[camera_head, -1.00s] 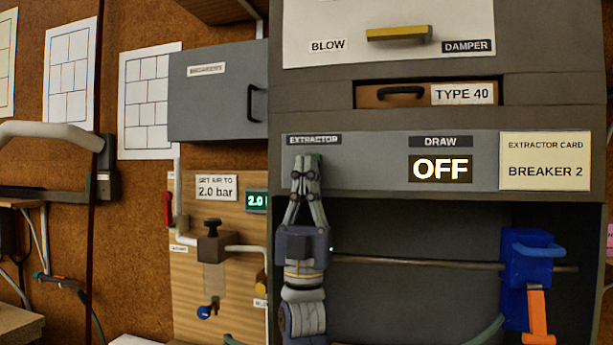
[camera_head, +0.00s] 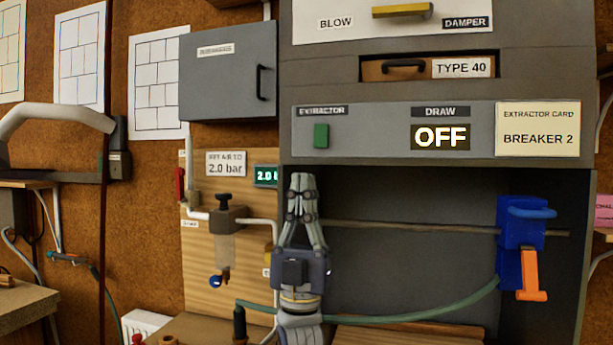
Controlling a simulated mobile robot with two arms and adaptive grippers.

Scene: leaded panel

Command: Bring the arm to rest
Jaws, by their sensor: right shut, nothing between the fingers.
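My right gripper (camera_head: 301,181) is in the camera_head view, in front of the left part of the grey cabinet's open recess. Its fingers point up and are shut with nothing between them. Its tips are below the green extractor switch (camera_head: 321,135) and apart from it. The draw display (camera_head: 440,137) on the cabinet reads OFF. My left gripper is not in view.
A blue tool with an orange handle (camera_head: 531,276) hangs on a rod at the right of the recess. A green hose (camera_head: 420,313) sags below. The air regulator (camera_head: 225,218) and the closed breaker box (camera_head: 225,75) are left of my gripper.

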